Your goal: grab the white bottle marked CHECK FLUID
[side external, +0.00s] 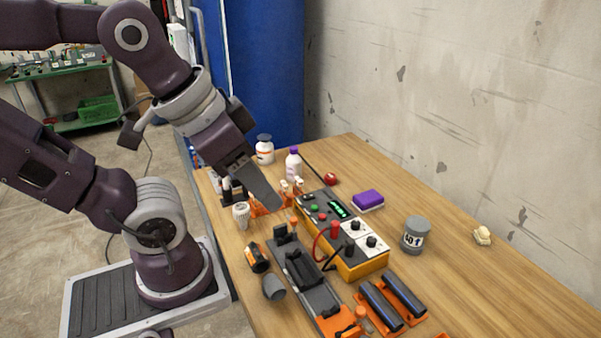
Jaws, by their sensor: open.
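A white bottle with a purple cap (293,164) stands upright near the back of the wooden table. A wider white bottle with a dark cap and an orange band (264,150) stands behind it to the left. The lettering on both is too small to read, so I cannot tell which one is marked CHECK FLUID. My gripper (271,206) is open and points down and to the right, above the table in front of both bottles. I see no bottle between its fingers. Its fingers partly cover an orange rack with small white-topped items (285,187).
A yellow-sided meter box (345,235) with a red cable stands right of my gripper. A purple block (368,200), a grey jar (415,235) and a red ball (330,179) are nearby. A white ribbed cup (241,215) is close on the left. The right table side is mostly clear.

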